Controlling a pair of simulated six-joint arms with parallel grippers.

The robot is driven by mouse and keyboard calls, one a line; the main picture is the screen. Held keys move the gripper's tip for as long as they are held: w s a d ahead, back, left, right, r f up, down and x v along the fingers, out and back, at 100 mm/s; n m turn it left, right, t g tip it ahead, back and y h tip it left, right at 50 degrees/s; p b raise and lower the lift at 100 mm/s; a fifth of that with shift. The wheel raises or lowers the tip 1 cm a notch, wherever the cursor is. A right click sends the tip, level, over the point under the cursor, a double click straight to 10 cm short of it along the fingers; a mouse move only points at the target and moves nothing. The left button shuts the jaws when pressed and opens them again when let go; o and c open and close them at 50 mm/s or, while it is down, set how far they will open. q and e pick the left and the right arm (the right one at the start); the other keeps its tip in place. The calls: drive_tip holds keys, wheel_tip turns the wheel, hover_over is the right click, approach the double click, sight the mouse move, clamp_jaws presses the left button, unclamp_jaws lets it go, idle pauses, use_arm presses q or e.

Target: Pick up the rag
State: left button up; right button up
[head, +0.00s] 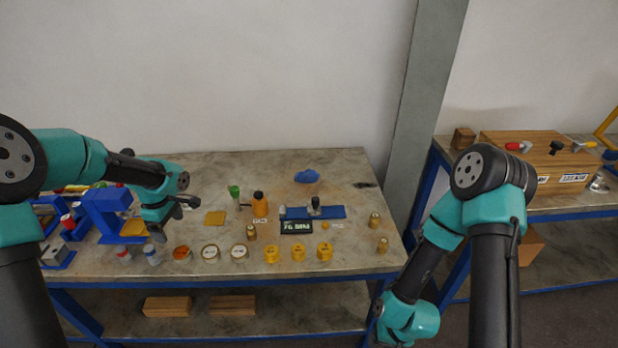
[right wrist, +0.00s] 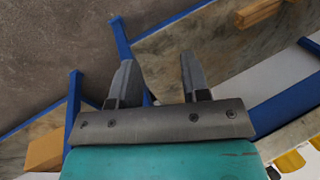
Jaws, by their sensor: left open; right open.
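A blue crumpled lump (head: 307,176), which looks like the rag, lies at the back of the grey worktable (head: 340,265), right of its middle. A flat yellow square (head: 215,218) lies further left and could also be cloth. My left gripper (head: 178,208) is above the left part of the table, left of the yellow square and well apart from the blue lump. It is open and I see nothing in it. My right gripper (right wrist: 158,72) shows open and empty in the right wrist view, over the floor and blue table legs. In the head view its fingers are out of sight.
A second table with a wooden box (head: 540,160) stands at right.

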drive_tip(key=shift+o, duration=0.2)
drive_tip(key=o, duration=0.8)
use_arm(q)
drive_tip(key=shift+d, duration=0.1)
